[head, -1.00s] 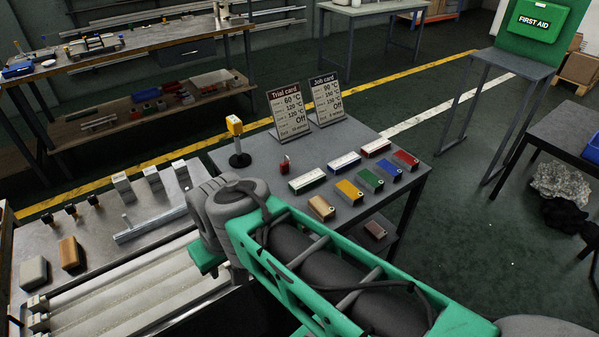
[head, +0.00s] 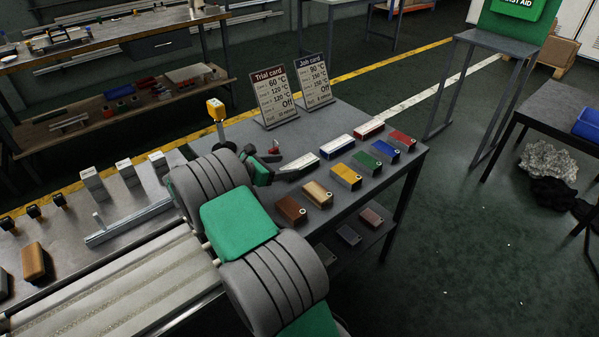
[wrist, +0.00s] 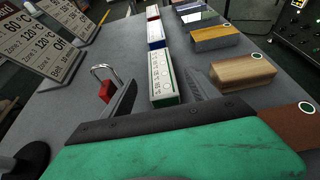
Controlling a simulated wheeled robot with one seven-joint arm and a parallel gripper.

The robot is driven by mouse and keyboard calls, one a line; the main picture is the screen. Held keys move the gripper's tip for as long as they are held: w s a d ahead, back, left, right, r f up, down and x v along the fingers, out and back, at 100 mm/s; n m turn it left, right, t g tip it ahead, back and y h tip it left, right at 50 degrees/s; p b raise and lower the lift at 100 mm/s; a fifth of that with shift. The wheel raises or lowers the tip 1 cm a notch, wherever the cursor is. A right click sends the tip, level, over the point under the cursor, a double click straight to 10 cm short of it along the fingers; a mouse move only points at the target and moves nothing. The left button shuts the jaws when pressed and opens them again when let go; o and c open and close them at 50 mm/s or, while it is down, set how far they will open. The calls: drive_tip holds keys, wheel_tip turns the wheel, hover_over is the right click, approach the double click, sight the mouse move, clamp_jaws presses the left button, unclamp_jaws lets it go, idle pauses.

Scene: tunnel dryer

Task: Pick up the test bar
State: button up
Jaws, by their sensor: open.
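Several long bars with white printed labels lie in a row on the grey table. The nearest is the green-edged bar (head: 298,167), followed by a blue one (head: 337,147) and a red one (head: 369,130). I cannot read which is named the test bar. My gripper (wrist: 160,92) is open and empty in the wrist view, with the green-edged bar (wrist: 163,76) ahead between its jaws. In the head view my gripper (head: 264,168) is beside the near end of that bar, partly hidden by my arm.
A red padlock (wrist: 106,88) stands close to the left jaw. A wooden block (wrist: 242,71) and yellow block (wrist: 214,38) lie to the right. The Trial card (head: 272,97) and Job card (head: 313,82) stand behind. A yellow-topped post (head: 216,112) stands left of my gripper.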

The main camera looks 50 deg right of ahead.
sight(301, 163)
drive_tip(key=x, duration=0.7)
drive_tip(key=shift+s+d+f, duration=0.1)
drive_tip(key=shift+d+f, duration=0.05)
drive_tip(key=shift+d, duration=0.05)
drive_tip(key=shift+c, duration=0.6)
drive_tip(key=shift+a, duration=0.1)
drive_tip(key=c, duration=1.3)
clamp_jaws()
